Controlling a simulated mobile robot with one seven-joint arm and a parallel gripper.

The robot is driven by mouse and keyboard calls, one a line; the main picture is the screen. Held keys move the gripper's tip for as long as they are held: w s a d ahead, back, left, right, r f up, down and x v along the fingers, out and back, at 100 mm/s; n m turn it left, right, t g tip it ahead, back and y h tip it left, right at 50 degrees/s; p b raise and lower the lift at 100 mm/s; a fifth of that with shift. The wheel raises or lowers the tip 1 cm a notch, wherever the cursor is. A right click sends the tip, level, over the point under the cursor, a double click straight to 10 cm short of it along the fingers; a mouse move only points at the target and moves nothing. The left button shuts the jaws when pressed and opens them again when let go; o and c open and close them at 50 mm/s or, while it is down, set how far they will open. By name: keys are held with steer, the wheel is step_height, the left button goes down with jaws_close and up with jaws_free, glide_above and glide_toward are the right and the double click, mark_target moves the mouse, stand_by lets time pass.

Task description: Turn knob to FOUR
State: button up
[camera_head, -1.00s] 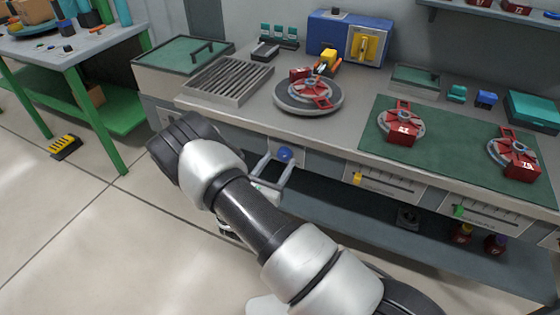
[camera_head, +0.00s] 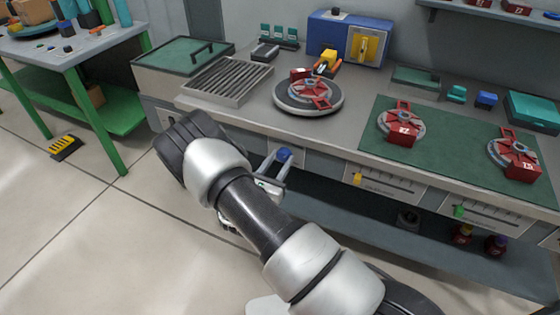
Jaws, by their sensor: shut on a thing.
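The blue knob (camera_head: 284,154) sits on the front panel of the workbench, below the round turntable. My gripper (camera_head: 277,162) is at the knob, with its light grey fingers on either side of it and shut on it. My arm comes up from the lower right and covers part of the panel to the left of the knob. The knob's markings are too small or hidden to read, so I cannot tell which number it points to.
The turntable (camera_head: 292,107) carries a red part. More red parts (camera_head: 402,140) stand on the green mat (camera_head: 450,160). Sliders with a yellow handle (camera_head: 357,179) and a green handle (camera_head: 459,211) are right of the knob.

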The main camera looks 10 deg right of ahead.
steer(key=m+b, duration=0.1)
steer(key=m, duration=0.3)
steer(key=shift+f+b, duration=0.1)
steer(key=shift+b, duration=0.25)
steer(key=m+b, duration=0.2)
steer(key=m, duration=0.2)
steer(key=shift+f+m, duration=0.1)
steer(key=shift+m, duration=0.2)
steer(key=m+b, duration=0.2)
steer(key=m, duration=0.2)
steer(key=shift+s+m, duration=0.1)
steer(key=shift+m, duration=0.2)
steer(key=shift+m+b, duration=1.7)
steer(key=shift+m, duration=0.6)
steer(key=o, duration=1)
steer(key=shift+o, duration=0.2)
